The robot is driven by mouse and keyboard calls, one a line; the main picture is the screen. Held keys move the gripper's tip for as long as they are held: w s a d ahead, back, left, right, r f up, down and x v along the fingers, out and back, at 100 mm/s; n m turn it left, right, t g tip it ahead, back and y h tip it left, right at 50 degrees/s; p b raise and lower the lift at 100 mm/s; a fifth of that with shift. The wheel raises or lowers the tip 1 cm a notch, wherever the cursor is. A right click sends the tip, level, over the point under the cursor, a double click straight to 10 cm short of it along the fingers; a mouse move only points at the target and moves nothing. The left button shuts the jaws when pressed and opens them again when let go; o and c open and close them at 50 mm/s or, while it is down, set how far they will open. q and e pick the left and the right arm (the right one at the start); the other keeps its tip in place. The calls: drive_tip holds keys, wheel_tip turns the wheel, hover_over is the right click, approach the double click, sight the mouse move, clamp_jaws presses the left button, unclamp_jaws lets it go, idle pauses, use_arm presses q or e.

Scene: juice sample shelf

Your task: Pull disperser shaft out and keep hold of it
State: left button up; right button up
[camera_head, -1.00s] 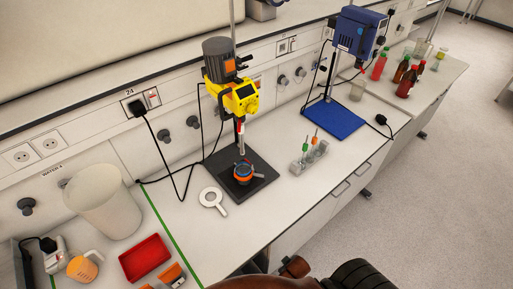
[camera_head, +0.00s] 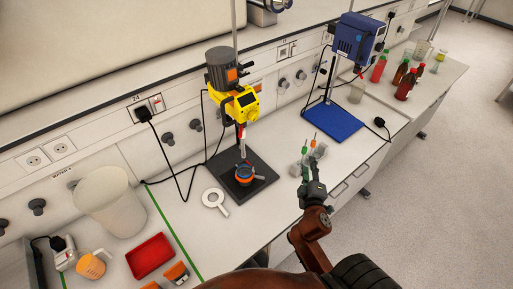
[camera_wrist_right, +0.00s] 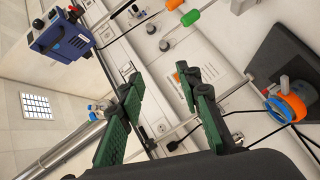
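A small grey rack (camera_head: 295,169) holds thin shafts with a green collar (camera_head: 313,143) and an orange collar (camera_head: 304,150); my right gripper partly hides it. My right gripper (camera_head: 310,163) is by the rack's right side. In its wrist view its green fingers (camera_wrist_right: 158,88) stand wide apart with nothing between them. My left gripper is out of view.
A yellow overhead device (camera_head: 240,103) stands over a blue-and-orange vessel (camera_head: 245,174) on a black base. A blue stand (camera_head: 333,124) is behind the rack. Bottles (camera_head: 404,86) stand far right. A red tray (camera_head: 150,255) and white bucket (camera_head: 112,205) are at left.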

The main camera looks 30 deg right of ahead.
sight(244, 135)
drive_tip(key=w+a+r+n+t+y, duration=0.2)
drive_tip(key=w+a+r+n+t, duration=0.15)
drive_tip(key=r+n, duration=0.4)
drive_tip(key=w+a+r+n+t+y, duration=0.1)
drive_tip(key=w+a+r+n+t, duration=0.25)
drive_tip(key=r+n+t, duration=0.35)
drive_tip(key=w+a+f+n+g+y, duration=0.4)
drive_tip(key=w+a+f+n+y, duration=0.4)
drive_tip(key=n, duration=0.8)
drive_tip(key=shift+w+d+r+p, duration=0.15)
drive_tip(key=shift+w+p, duration=0.1)
drive_tip(key=shift+w, duration=2)
drive_tip(key=shift+w+d+r+p, duration=0.1)
drive_tip(key=shift+w+p, duration=0.1)
drive_tip(key=shift+w, duration=2.05)
clamp_jaws()
